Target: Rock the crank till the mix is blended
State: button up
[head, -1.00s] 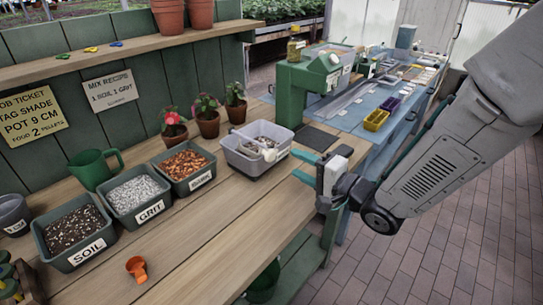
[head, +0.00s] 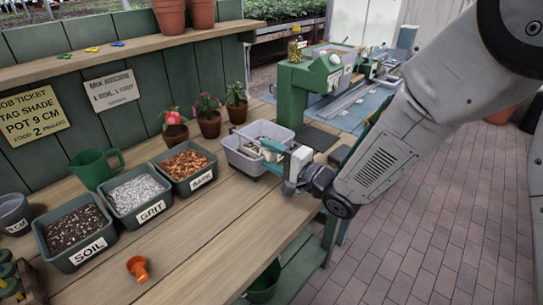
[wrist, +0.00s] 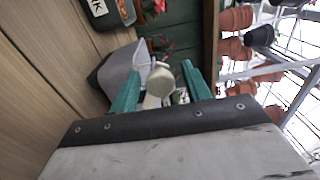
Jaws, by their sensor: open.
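A grey tub (head: 240,160) stands on the bench in the head view, with pale parts inside it; its wall also shows in the wrist view (wrist: 118,68). In the wrist view a cream, round-ended knob (wrist: 162,82), which looks like the crank's handle, lies between my teal fingers. My gripper (head: 271,148) is at the tub's right side in the head view and hides part of it. In the wrist view my gripper (wrist: 160,75) is open, with a finger on each side of the knob. I cannot tell whether either finger touches it. The mix itself is not clearly visible.
Bins of soil (head: 73,228), grit (head: 138,193) and bark (head: 186,164) stand left of the tub. Potted plants (head: 207,115) stand behind. A green machine (head: 295,88) is at the back right. An orange scoop (head: 137,268) lies on clear bench in front.

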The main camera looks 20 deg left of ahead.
grip_shut()
jog(key=shift+w+r+m, duration=0.1)
jog(key=shift+r+m, duration=0.05)
jog(key=shift+m, duration=0.25)
grip_release()
jog(key=v, duration=0.8)
